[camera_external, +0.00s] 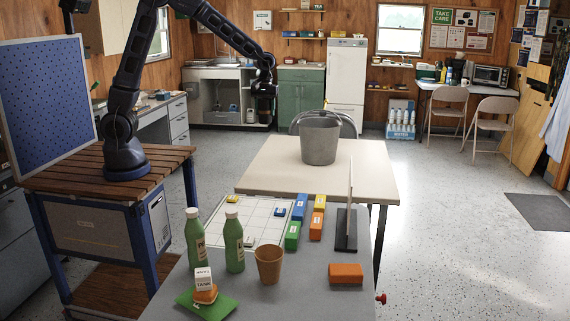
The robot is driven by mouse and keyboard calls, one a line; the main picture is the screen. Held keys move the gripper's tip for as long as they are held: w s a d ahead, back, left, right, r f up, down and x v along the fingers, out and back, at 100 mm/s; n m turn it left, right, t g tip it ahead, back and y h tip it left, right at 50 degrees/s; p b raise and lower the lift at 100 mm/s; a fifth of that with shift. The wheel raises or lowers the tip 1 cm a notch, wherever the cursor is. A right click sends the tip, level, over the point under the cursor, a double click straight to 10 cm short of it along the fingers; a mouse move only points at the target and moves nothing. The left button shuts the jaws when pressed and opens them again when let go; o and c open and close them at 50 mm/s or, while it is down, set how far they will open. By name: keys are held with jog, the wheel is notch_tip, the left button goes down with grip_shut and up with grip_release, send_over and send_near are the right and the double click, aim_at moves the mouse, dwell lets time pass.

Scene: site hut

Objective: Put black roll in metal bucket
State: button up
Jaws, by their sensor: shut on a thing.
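The metal bucket (320,142) is grey and stands upright on the cream table, with its handle raised. My gripper (264,97) hangs from my dark arm to the left of the bucket in the picture, at about the height of its rim or higher. It is shut on a dark thing, which looks like the black roll (265,114), and holds it in the air. The fingers and the roll are small and dark, so their edges are hard to tell apart. The inside of the bucket is mostly hidden.
The cream table (370,180) is otherwise clear around the bucket. The nearer grey table (300,285) holds two green bottles (234,245), a brown cup (269,263), a white grid board (250,222), several coloured blocks and an upright panel (349,205) on a dark base.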

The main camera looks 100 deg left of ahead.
jog(key=w+a+n, duration=0.3)
jog(key=w+a, duration=0.7)
jog(key=a, duration=0.3)
jog(key=w+a+n, duration=0.4)
jog(key=w+a, duration=0.5)
jog(key=a, duration=0.4)
notch_tip(320, 180, down, 25)
jog(key=shift+a+f, duration=0.1)
jog(key=shift+f, duration=0.1)
jog(key=shift+f, duration=0.15)
jog(key=o, duration=1)
jog(key=shift+o, duration=0.2)
